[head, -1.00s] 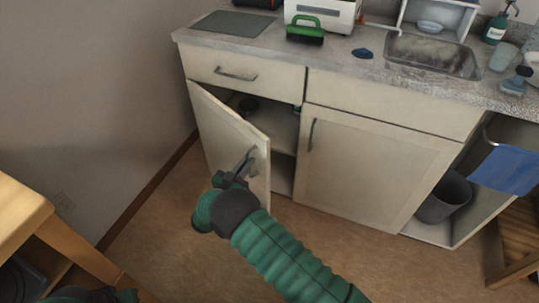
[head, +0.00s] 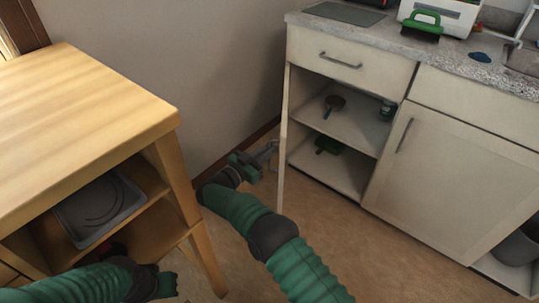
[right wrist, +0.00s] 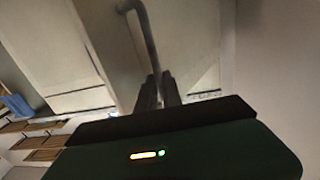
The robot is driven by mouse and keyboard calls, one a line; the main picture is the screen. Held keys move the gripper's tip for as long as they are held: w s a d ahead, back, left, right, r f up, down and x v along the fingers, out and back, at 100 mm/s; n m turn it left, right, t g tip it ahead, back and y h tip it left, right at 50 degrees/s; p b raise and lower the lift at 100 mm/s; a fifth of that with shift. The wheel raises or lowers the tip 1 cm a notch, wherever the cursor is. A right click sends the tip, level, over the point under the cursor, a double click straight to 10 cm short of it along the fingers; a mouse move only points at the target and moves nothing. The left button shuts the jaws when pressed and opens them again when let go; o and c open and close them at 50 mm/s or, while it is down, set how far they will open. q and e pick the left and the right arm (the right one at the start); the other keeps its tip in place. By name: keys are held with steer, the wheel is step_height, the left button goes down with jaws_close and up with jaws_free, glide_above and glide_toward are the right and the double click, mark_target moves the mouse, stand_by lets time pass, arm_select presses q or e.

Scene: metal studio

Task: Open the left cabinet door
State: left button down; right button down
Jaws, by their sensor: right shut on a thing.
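The left cabinet door (head: 283,150) stands swung wide open and shows almost edge-on in the head view. Its handle (right wrist: 148,38) is a curved metal bar in the right wrist view. My right gripper (head: 262,158) is shut on the handle, on the left side of the door; its dark fingers meet the bar in the right wrist view (right wrist: 158,90). The opened cabinet compartment (head: 345,115) shows its shelves. My left gripper (head: 165,283) is low at the left, by the wooden table, away from the cabinet; its fingers are too unclear to tell open or shut.
A wooden table (head: 80,95) with a grey tray (head: 100,208) on its shelf stands at left. A pan (head: 334,103) and other small items lie inside the cabinet. The right cabinet door (head: 440,180) is closed. Clear floor lies between table and cabinet.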

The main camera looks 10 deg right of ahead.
steer(key=shift+d+r, duration=0.15)
steer(key=c, duration=1.8)
jaws_free()
steer(key=shift+w, duration=0.1)
steer(key=shift+o, duration=1.4)
steer(key=shift+f, duration=0.2)
